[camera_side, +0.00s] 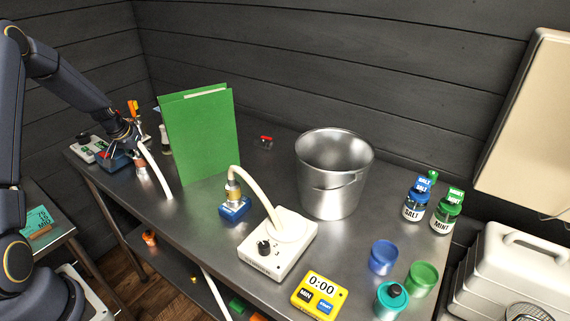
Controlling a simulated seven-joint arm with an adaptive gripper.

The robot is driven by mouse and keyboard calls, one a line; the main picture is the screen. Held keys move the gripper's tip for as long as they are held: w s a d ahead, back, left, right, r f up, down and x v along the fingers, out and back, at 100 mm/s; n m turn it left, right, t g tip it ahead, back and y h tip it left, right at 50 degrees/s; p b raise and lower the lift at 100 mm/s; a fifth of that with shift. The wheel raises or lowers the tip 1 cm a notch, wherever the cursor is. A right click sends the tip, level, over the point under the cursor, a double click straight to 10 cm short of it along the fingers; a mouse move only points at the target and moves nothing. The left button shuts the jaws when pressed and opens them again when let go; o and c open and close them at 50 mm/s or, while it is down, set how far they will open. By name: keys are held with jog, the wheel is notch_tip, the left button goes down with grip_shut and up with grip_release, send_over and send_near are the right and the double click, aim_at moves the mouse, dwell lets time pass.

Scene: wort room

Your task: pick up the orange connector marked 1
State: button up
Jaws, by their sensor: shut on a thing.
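My gripper (130,141) is at the left of the steel table, small and dark in this view. It is shut on a connector (142,166) with an orange-brown band and a silver body. A white hose (158,175) curves down from beside it to the table. My fingers partly hide the connector, and no number 1 is readable on it. A blue block (115,161) is close to the left of my gripper. Whether the connector touches the block or the table cannot be told.
A green folder (203,135) stands upright just right of my gripper. Another hosed connector (233,191) sits on a blue base beside a white box (278,246). A steel bucket (331,185), a yellow timer (319,295) and several jars are farther right.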

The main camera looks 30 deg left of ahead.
grip_shut()
jog(key=shift+r, duration=0.15)
